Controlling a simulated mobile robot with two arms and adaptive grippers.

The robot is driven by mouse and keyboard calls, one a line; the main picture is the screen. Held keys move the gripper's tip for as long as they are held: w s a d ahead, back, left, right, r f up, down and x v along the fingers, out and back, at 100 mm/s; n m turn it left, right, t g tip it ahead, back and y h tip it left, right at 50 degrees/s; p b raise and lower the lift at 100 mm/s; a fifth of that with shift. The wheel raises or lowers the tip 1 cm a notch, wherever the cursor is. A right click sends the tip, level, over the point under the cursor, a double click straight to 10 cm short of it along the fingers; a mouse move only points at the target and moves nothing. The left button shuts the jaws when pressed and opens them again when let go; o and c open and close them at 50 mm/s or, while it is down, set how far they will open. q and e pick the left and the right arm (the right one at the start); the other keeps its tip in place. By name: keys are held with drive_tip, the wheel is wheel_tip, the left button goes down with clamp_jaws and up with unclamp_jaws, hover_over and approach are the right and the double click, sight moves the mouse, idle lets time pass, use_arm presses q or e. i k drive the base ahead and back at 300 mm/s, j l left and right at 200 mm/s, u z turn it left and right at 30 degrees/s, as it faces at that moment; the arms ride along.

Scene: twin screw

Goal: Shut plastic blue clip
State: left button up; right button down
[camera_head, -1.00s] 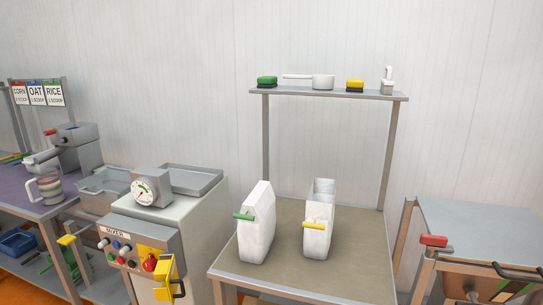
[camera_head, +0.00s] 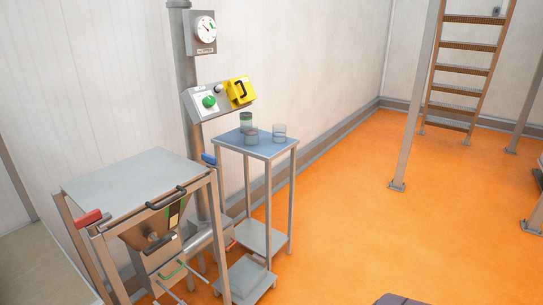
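A small blue part (camera_head: 208,159), which may be the plastic blue clip, shows beside the grey vertical pipe (camera_head: 190,130), just left of the small blue-topped stand. It is small and partly hidden, so I cannot tell whether it is open or shut. Neither of my grippers is in view.
A metal hopper table (camera_head: 135,180) with a red handle (camera_head: 88,218) stands at left. The small stand (camera_head: 262,146) holds clear containers. A control box (camera_head: 218,102) and a gauge (camera_head: 205,29) are above. Open orange floor (camera_head: 340,220) lies right, with a ladder (camera_head: 465,65) behind.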

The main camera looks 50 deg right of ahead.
sight(210, 161)
drive_tip(key=z, duration=1.25)
